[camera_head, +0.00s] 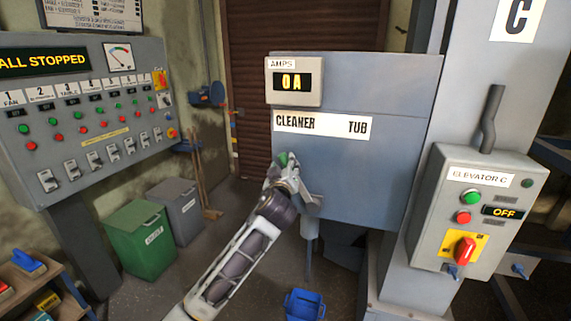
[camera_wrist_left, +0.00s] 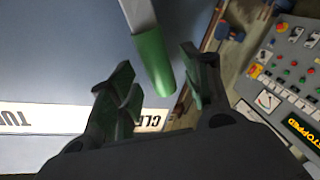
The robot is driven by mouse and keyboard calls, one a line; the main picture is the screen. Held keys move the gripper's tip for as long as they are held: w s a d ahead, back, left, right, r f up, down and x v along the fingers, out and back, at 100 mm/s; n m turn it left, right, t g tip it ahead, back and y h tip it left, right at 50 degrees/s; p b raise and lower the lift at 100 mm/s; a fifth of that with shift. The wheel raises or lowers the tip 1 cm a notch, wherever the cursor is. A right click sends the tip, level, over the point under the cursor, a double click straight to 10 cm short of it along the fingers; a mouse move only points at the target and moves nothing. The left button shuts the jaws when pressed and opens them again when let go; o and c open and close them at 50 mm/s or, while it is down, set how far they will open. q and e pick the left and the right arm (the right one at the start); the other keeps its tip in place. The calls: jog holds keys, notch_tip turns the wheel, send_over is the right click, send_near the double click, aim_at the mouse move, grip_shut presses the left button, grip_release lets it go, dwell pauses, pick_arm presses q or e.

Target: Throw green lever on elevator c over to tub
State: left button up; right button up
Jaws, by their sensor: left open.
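The green lever's grip (camera_head: 283,158) shows in the head view on the blue-grey elevator housing (camera_head: 350,185), below the CLEANER end of the CLEANER–TUB label (camera_head: 330,123). My left gripper (camera_head: 287,172) is at the lever and partly hides it. In the left wrist view, the green grip (camera_wrist_left: 152,62) on its grey shaft (camera_wrist_left: 138,12) reaches into the gap between the open fingers of my left gripper (camera_wrist_left: 156,66). Whether either finger touches it, I cannot tell. My right gripper is not in view.
An Elevator C switch box (camera_head: 480,210) reading OFF stands at right. A control panel (camera_head: 85,110) reading ALL STOPPED is at left. Green (camera_head: 140,238) and grey (camera_head: 178,210) bins and a blue bucket (camera_head: 304,305) stand on the floor. An amps display (camera_head: 293,82) reads 0 A.

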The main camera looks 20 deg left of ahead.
pick_arm(q)
jog(key=shift+w+a, duration=0.2)
jog(key=shift+w, duration=0.9)
grip_shut()
